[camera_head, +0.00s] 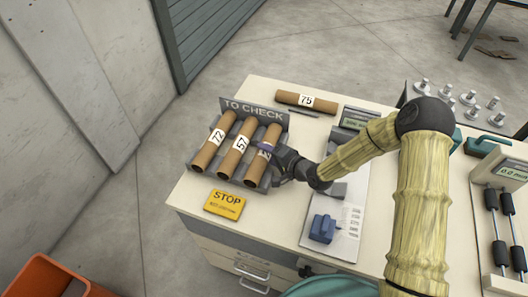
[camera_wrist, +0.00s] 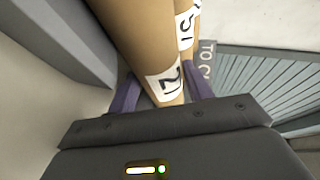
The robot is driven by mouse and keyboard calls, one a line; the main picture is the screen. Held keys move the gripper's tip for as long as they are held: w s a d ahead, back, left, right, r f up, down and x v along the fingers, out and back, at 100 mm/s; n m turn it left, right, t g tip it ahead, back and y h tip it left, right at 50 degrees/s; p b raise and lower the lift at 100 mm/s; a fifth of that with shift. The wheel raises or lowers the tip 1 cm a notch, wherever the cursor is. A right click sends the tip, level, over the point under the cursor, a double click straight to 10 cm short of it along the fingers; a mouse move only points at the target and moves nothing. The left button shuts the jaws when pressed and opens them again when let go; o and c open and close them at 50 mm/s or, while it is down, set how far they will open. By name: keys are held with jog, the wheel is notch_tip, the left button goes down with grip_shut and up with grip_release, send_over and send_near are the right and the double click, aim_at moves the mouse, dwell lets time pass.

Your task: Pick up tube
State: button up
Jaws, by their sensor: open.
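A grey "TO CHECK" rack (camera_head: 250,112) holds three brown cardboard tubes side by side: tube 72 (camera_head: 208,150), tube 57 (camera_head: 231,160) and a right-hand tube (camera_head: 255,171) whose label is partly hidden. My gripper (camera_head: 267,151) is at the right-hand tube, its purple finger near the label. In the wrist view a labelled tube (camera_wrist: 140,45) passes between the two purple fingers, which are open around it; contact cannot be told. Tube 75 (camera_head: 293,100) lies apart at the back of the table.
A yellow STOP sign (camera_head: 225,204) lies in front of the rack. A blue device (camera_head: 323,228) on a printed sheet and a grey display unit (camera_head: 357,118) stand to the right. Metal pegs (camera_head: 467,98) are further right. An orange bin (camera_head: 45,280) is on the floor.

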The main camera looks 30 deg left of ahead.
jog(key=shift+c, duration=0.4)
jog(key=c, duration=0.6)
notch_tip(320, 180, up, 18)
jog(key=shift+r, duration=0.1)
dwell(0.7)
